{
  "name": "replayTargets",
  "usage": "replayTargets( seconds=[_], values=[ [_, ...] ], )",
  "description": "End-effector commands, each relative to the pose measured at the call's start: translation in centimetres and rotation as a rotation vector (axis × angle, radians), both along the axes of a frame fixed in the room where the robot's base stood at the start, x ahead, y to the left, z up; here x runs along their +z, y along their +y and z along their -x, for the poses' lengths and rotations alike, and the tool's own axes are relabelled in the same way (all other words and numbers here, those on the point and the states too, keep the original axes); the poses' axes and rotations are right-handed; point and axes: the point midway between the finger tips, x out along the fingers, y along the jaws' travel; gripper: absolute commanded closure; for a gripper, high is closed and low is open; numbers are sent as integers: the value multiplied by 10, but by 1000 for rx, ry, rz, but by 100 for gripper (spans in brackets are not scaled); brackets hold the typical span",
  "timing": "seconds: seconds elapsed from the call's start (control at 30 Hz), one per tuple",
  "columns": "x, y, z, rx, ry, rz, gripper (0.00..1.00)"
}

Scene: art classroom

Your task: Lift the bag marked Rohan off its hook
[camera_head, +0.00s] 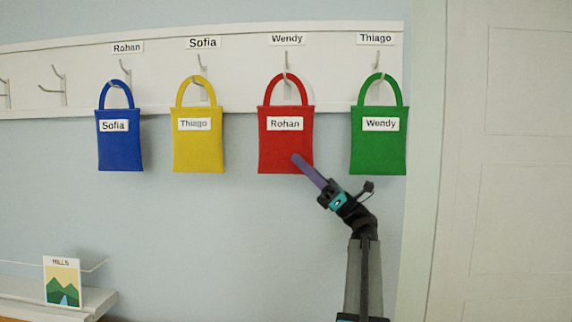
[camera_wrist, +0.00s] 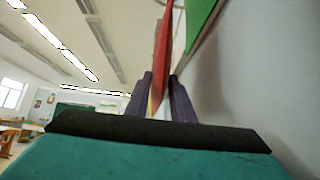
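The bag labelled Rohan is the red bag (camera_head: 273,148). It hangs upright by its loop handle from the hook (camera_head: 286,75) under the Wendy sign. My gripper (camera_head: 297,160) comes from the lower right, with one purple finger in front of the bag's lower right part. The other finger is hidden in the head view. In the wrist view, the two purple fingers of my gripper (camera_wrist: 161,85) stand apart on either side of the red bag (camera_wrist: 162,50), seen nearly edge-on. A gap shows between them, and the bag does not look squeezed.
A blue bag (camera_head: 120,153) labelled Sofia and a yellow bag (camera_head: 198,153) labelled Thiago hang to the left. A green bag (camera_head: 378,153) labelled Wendy hangs close on the right. A shelf (camera_head: 93,303) with a Hills picture (camera_head: 62,282) is at lower left. Free hooks (camera_head: 55,85) are at far left.

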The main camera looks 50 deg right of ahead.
Motion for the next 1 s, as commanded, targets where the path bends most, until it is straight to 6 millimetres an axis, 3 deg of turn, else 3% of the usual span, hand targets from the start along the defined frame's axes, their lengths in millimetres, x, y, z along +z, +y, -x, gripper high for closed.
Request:
replayTargets(
  seconds=[1.0],
  values=[
    [27,0,0,-1,-1,0,100]
  ],
)
